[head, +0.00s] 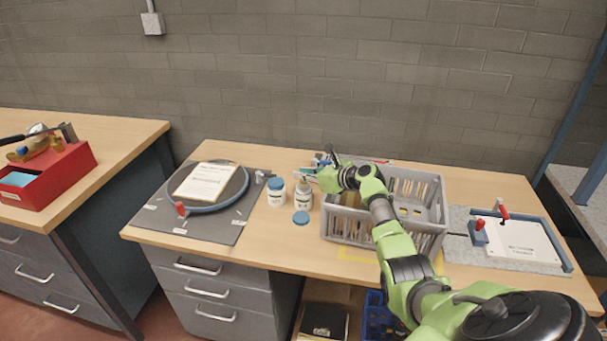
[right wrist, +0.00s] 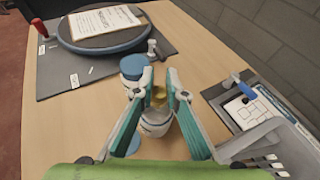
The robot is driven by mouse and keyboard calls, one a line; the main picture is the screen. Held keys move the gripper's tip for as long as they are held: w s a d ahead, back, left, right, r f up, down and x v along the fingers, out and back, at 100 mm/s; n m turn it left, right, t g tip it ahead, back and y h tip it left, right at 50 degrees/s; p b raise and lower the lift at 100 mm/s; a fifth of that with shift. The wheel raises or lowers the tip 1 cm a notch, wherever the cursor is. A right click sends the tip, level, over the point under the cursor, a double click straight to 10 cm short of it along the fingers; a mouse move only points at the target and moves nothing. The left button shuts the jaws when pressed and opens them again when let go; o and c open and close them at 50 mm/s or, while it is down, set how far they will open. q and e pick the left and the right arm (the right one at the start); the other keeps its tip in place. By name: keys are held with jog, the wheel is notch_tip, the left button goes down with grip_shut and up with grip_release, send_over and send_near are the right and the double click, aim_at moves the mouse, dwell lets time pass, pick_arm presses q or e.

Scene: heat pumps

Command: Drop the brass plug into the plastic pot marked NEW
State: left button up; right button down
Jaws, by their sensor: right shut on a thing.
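My right gripper (head: 307,172) reaches over the bench from the right, above an open white plastic pot (head: 303,193). In the right wrist view its fingers (right wrist: 158,92) are shut on the small brass plug (right wrist: 159,94), held over the open pot (right wrist: 156,122). The fingers partly hide this pot. A second white pot (head: 277,194) with a blue lid stands just to the left; it also shows in the right wrist view (right wrist: 133,70). The pots carry labels, too small to read. My left gripper is not in view.
A loose blue lid (head: 301,217) lies in front of the pots. A grey crate (head: 345,226) stands to the right. A grey mat (head: 168,222) with a round blue-rimmed tray (head: 245,186) and papers lies left. A red toolbox (head: 70,172) sits on the left bench.

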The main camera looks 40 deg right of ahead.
jog(key=shift+s+a+f, duration=0.15)
jog(key=shift+a+f, duration=0.1)
jog(key=shift+f, duration=0.25)
jog(key=shift+s+a+f, duration=0.1)
jog(key=shift+a+f, duration=0.1)
jog(key=shift+f, duration=0.25)
jog(key=c, duration=2)
grip_release()
jog(key=shift+o, duration=0.2)
jog(key=r+v, duration=0.1)
jog(key=v, duration=1.1)
jog(key=shift+w+d+r, duration=0.2)
jog(key=shift+d+r, duration=0.2)
